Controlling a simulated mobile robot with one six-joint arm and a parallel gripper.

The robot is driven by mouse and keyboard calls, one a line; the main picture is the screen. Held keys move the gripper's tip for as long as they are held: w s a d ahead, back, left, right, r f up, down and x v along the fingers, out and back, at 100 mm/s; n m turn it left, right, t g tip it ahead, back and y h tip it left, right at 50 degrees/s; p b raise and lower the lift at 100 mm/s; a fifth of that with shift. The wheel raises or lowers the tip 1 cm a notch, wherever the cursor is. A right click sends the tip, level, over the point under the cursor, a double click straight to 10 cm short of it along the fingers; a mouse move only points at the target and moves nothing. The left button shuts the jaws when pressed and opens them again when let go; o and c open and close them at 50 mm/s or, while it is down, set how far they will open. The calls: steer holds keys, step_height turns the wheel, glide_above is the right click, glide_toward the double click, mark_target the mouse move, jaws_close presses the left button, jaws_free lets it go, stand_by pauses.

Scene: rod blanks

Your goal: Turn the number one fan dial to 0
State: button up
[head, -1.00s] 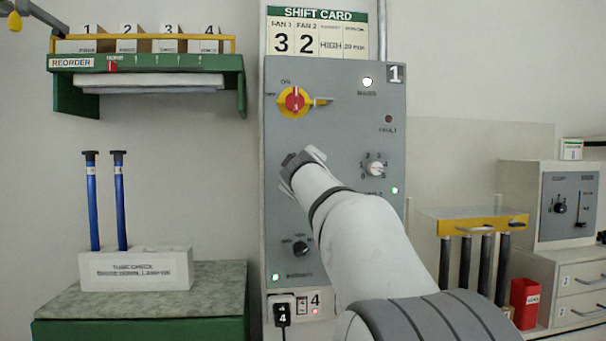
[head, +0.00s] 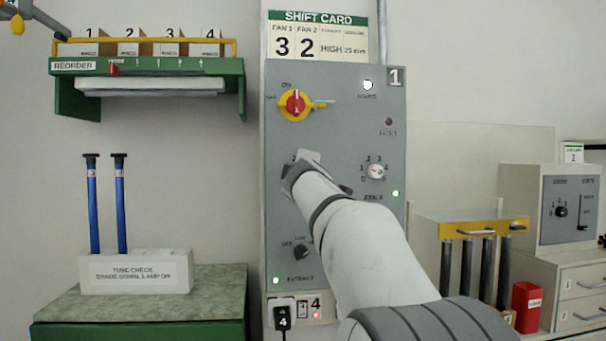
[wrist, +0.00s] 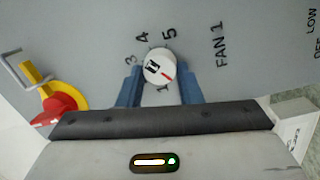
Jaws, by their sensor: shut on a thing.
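The number one fan dial (wrist: 157,66) is a round white knob in the wrist view. Its red line points to the lower right of that picture, to the side of the 1 towards the FAN 1 label (wrist: 218,46). Numerals 3, 4, 5 and 1 show around it; a 0 is not visible, and the right finger covers that area. My gripper (wrist: 160,75) is shut on the dial, one blue finger on each side. In the head view my gripper (head: 302,168) is against the grey panel (head: 335,100) and hides this dial.
The fan 2 dial (head: 375,171) is to the right of my gripper. A red and yellow switch (head: 296,104) is above, and the extract dial (head: 302,251) below. The shift card (head: 318,38) hangs over the panel. A bench with blue tubes (head: 120,205) stands left.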

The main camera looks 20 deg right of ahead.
steer(key=shift+d+f, duration=0.1)
steer(key=shift+f, duration=0.05)
steer(key=o, duration=0.8)
steer(key=shift+d, duration=0.1)
steer(key=shift+c, duration=0.2)
steer(key=shift+o, duration=1.1)
steer(key=b+v, duration=0.1)
steer(key=v, duration=0.6)
steer(key=shift+s+a, duration=0.25)
steer(key=shift+s, duration=0.1)
